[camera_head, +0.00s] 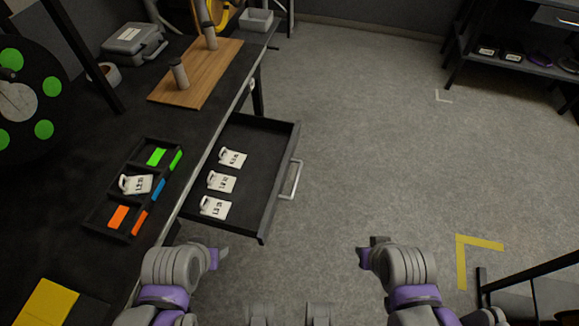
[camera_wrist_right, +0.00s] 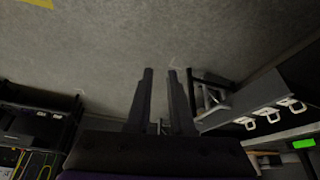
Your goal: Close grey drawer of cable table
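The grey drawer (camera_head: 262,135) of the cable table (camera_head: 62,225) stands pulled out over the floor. Its bar handle (camera_head: 292,180) is on the right-hand front. Several white printed tags lie around here, three of them (camera_head: 221,181) inside the drawer. My left gripper (camera_head: 222,256) is just below the drawer's near corner, apart from the handle; its finger gap does not show clearly. My right gripper (camera_head: 368,250) is over the floor, right of the drawer and apart from it. In the right wrist view its two fingers (camera_wrist_right: 160,72) are apart with only floor between them.
A black divided tray (camera_head: 112,213) with coloured labels and a tag sits on the table. A wooden board (camera_head: 200,75) and a grey case (camera_head: 133,40) stand farther back. Shelving (camera_head: 515,65) is at the far right. Floor right of the drawer is clear.

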